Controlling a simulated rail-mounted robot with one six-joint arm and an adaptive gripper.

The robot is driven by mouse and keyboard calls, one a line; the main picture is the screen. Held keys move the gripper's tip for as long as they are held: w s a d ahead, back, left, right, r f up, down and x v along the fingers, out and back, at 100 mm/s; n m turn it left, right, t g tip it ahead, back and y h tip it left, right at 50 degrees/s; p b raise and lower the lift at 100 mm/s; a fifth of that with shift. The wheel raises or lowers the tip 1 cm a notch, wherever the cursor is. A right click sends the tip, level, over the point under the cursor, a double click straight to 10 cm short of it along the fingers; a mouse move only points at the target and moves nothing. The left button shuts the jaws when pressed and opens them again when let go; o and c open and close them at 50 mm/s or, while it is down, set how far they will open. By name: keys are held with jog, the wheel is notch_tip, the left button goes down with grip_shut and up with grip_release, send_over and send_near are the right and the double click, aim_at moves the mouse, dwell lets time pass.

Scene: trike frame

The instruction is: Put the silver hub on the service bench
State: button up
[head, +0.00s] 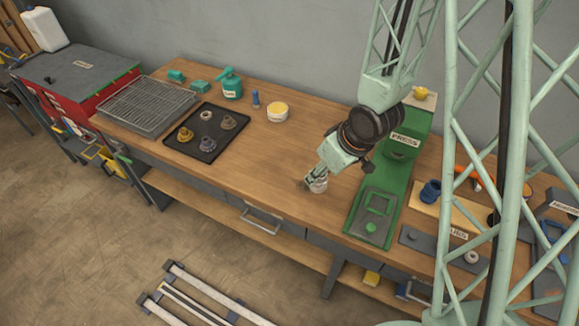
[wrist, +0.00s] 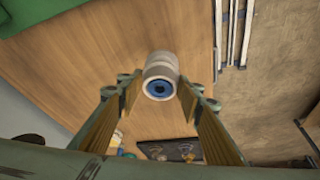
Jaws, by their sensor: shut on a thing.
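My gripper (head: 312,178) is shut on the silver hub (head: 318,186), low over the middle of the wooden service bench (head: 275,172), left of the green press. In the wrist view the silver hub (wrist: 160,66) sits between the two fingers, with a round blue centre facing the camera. The fingers hide part of its sides. I cannot tell whether its far end touches the bench top.
The green press (head: 372,215) stands close on the right. A black tray (head: 207,133) with several small parts lies to the left, beside a wire rack (head: 146,106). A cream tub (head: 278,111) and a green can (head: 230,84) stand behind. Bench wood around the hub is clear.

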jog(key=shift+w, duration=0.1)
jog(key=w+a+f+p, duration=0.1)
jog(key=w+a+p, duration=0.2)
jog(key=w+a, duration=0.6)
jog(key=w, duration=0.4)
jog(key=shift+f+p, duration=0.25)
jog(key=shift+p, duration=0.05)
jog(key=shift+w+f+b, duration=0.1)
jog(key=shift+f+b, duration=0.35)
jog(key=shift+f, duration=1.3)
jog(key=shift+f, duration=0.15)
jog(key=o, duration=1)
jog(key=shift+r, duration=0.2)
jog(key=p+v, duration=0.3)
jog(key=v, duration=0.9)
